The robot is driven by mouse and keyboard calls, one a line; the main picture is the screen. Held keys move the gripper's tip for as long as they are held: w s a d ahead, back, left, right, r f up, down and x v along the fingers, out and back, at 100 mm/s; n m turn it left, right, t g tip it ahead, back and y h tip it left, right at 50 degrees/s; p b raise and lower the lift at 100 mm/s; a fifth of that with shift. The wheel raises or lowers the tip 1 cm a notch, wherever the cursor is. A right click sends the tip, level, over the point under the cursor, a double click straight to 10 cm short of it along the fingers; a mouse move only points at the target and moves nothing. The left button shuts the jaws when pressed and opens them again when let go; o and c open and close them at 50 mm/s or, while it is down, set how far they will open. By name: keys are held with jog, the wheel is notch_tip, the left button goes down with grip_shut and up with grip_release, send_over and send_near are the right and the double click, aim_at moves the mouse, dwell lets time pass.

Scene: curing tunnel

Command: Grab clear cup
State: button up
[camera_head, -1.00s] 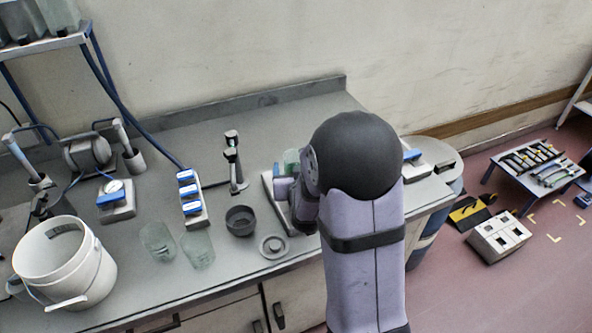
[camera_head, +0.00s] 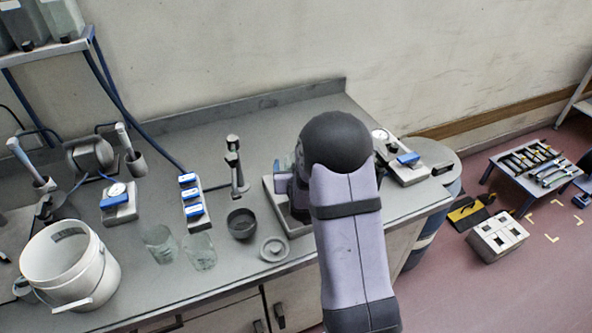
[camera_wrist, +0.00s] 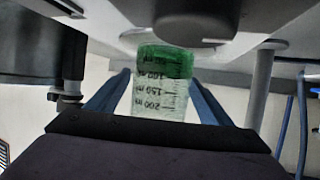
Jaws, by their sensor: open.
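A clear cup (camera_wrist: 158,98) with printed volume marks and green contents shows in the wrist view, where the picture looks upside down. My gripper (camera_wrist: 158,76) is open, with one blue finger on each side of this cup. I cannot tell whether the fingers touch it. In the head view my arm hides the gripper and nearly all of the cup, by a grey tray-like base. Two other clear cups, a left one (camera_head: 160,243) and a right one (camera_head: 199,251), stand on the bench to the left and look empty.
A dark bowl (camera_head: 241,223) and a small round dish (camera_head: 274,249) sit left of my arm. A black stand (camera_head: 236,170) rises behind them. A white bucket (camera_head: 65,265) stands at the far left. A blue-and-white device (camera_head: 402,160) is right of my arm.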

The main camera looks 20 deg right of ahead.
jog(key=shift+w+d+f, duration=0.15)
jog(key=shift+w+f, duration=0.05)
jog(key=shift+w, duration=0.2)
jog(key=c, duration=1.2)
jog(key=shift+r, duration=0.25)
notch_tip(320, 180, up, 9)
jog(key=b, duration=0.1)
jog(key=shift+r, duration=0.2)
jog(key=shift+r, duration=0.1)
